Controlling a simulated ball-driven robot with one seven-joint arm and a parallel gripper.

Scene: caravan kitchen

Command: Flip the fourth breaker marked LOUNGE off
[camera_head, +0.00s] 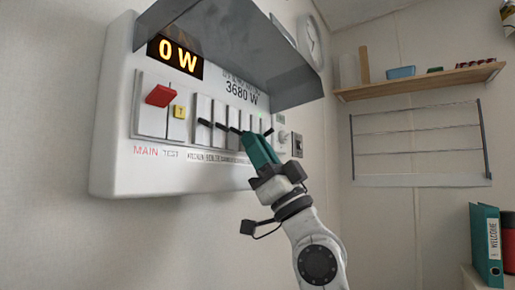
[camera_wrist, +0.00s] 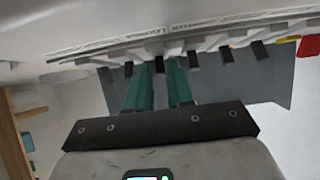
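The white breaker panel (camera_head: 115,135) is on the wall, with a red MAIN switch (camera_head: 160,95) and a row of black breaker levers (camera_head: 221,126). In the head view my gripper (camera_head: 256,148) reaches up to the right part of the row, and its teal fingers hide part of it. In the wrist view the panel appears inverted. The fourth lever (camera_wrist: 160,66) from the red switch side lies between my two finger tips (camera_wrist: 161,72), which are apart with a gap between them. I cannot tell whether they touch it. The small labels are hard to read.
A grey hood (camera_head: 235,50) juts out over the breakers. The display (camera_head: 175,56) reads 0 W. Neighbouring levers (camera_wrist: 194,61) (camera_wrist: 129,68) stand close beside my fingers. A wooden shelf (camera_head: 420,80), wire rack (camera_head: 418,145) and binders (camera_head: 486,245) are well to the right.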

